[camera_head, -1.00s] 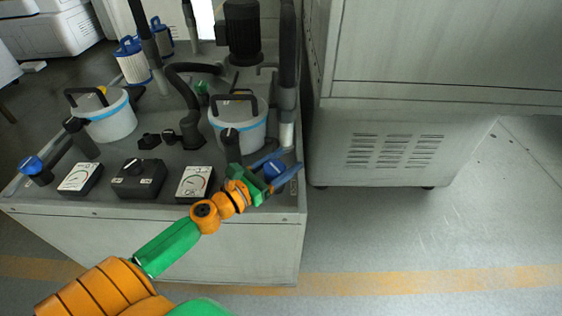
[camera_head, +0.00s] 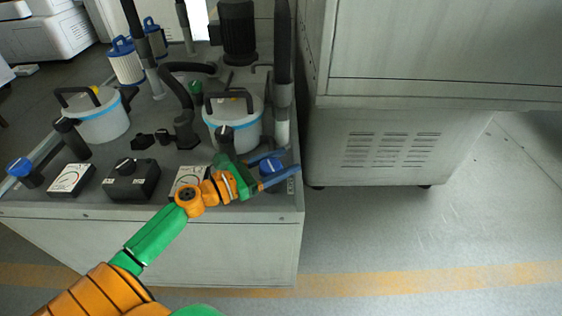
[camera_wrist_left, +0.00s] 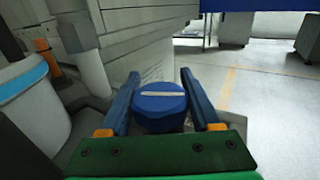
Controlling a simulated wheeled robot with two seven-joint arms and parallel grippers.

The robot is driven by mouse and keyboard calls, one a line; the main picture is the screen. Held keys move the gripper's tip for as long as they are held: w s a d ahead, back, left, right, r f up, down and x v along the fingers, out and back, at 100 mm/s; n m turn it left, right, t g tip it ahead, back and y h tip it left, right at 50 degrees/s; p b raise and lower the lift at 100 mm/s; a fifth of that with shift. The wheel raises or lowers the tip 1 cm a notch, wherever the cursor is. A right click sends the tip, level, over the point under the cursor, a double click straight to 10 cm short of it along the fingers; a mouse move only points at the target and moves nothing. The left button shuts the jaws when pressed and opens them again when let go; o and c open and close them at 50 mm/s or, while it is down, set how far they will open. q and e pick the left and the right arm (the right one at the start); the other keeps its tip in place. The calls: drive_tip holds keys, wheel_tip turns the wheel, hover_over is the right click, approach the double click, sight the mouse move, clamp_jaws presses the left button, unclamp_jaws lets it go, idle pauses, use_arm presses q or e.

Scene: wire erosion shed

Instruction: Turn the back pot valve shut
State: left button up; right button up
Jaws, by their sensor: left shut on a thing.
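A blue valve knob (camera_head: 269,167) stands at the front right corner of the grey machine top, in front of the right pot (camera_head: 233,120). My left gripper (camera_head: 277,167) reaches it from the left, one blue finger on each side, shut on it. In the left wrist view the knob (camera_wrist_left: 160,107) sits between the fingers, and a white line on its top runs crosswise from finger to finger. A second blue valve knob (camera_head: 19,167) stands at the far left, apart from the gripper. My right gripper is not in view.
A left pot (camera_head: 100,122), two gauges, such as the left gauge (camera_head: 71,180), and a black switch box (camera_head: 132,180) crowd the machine top (camera_head: 100,205). A vertical pipe (camera_head: 282,100) rises behind the gripped knob. A large cabinet (camera_head: 400,150) stands to the right. Floor in front is clear.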

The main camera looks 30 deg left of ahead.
use_arm(q)
drive_tip(key=o, duration=1.4)
drive_tip(key=shift+c, duration=0.2)
drive_tip(key=v, duration=0.7)
